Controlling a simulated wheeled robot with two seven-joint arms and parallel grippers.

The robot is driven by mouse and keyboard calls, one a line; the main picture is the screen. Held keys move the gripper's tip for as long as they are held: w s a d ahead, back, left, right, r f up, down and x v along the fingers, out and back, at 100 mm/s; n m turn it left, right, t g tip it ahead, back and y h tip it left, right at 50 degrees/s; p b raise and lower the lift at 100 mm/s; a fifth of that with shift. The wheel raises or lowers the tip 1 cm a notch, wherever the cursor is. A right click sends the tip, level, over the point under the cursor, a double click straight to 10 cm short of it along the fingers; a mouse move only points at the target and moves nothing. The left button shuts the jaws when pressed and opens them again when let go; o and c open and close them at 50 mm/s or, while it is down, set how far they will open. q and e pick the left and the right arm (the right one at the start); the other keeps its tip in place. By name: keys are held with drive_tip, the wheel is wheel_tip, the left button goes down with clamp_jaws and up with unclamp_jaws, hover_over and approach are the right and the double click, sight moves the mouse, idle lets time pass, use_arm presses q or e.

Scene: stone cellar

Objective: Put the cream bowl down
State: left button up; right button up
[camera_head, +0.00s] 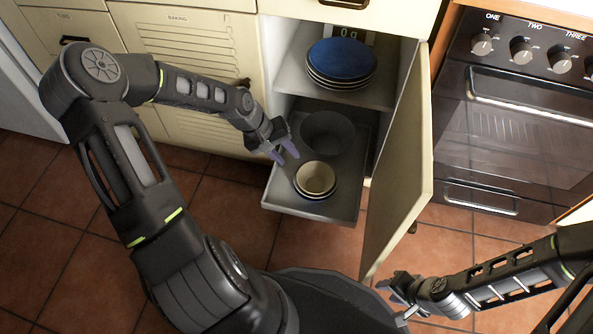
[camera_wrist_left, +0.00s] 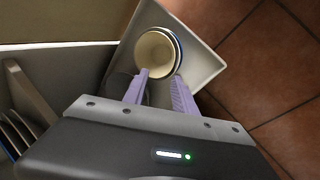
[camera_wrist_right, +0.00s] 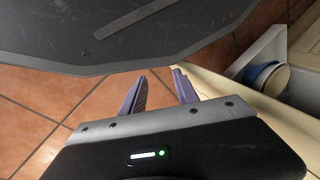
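The cream bowl (camera_head: 315,178) sits upright on the pulled-out grey tray (camera_head: 345,211) of the open cabinet, near the tray's front. A dark-rimmed dish shows around and under it. My left gripper (camera_head: 284,154) is open and empty, just up and left of the bowl, apart from it in the head view. In the left wrist view the bowl (camera_wrist_left: 155,54) lies just beyond the fingertips (camera_wrist_left: 160,73). My right gripper (camera_head: 396,288) is open and empty low at the right, away from the bowl; its parted fingers (camera_wrist_right: 160,73) show in the right wrist view.
A dark grey bowl (camera_head: 328,133) stands behind the cream bowl on the tray. Blue-topped stacked plates (camera_head: 341,60) sit on the shelf above. The open cabinet door (camera_head: 402,165) borders the tray on the right, with an oven (camera_head: 520,130) beyond it. Floor tiles lie clear in front.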

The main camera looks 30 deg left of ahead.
use_arm(q)
drive_tip(key=s+d+f+m+h, duration=0.1)
drive_tip(key=d+f, duration=0.1)
drive_tip(key=d, duration=0.4)
drive_tip(key=s+d+f+m+h, duration=0.1)
drive_tip(key=s+d+f, duration=0.1)
drive_tip(key=d, duration=0.4)
drive_tip(key=s+d+f+m+g+y, duration=0.1)
drive_tip(key=s+d+f, duration=0.3)
drive_tip(key=s, duration=0.3)
drive_tip(key=s+d+f+m+y, duration=0.1)
drive_tip(key=s+d+f+m, duration=0.1)
drive_tip(key=s+d, duration=0.4)
drive_tip(key=shift+s+f+m+g, duration=0.3)
drive_tip(key=shift+s+f+g, duration=0.1)
drive_tip(key=shift+s+f, duration=0.45)
drive_tip(key=shift+w, duration=0.1)
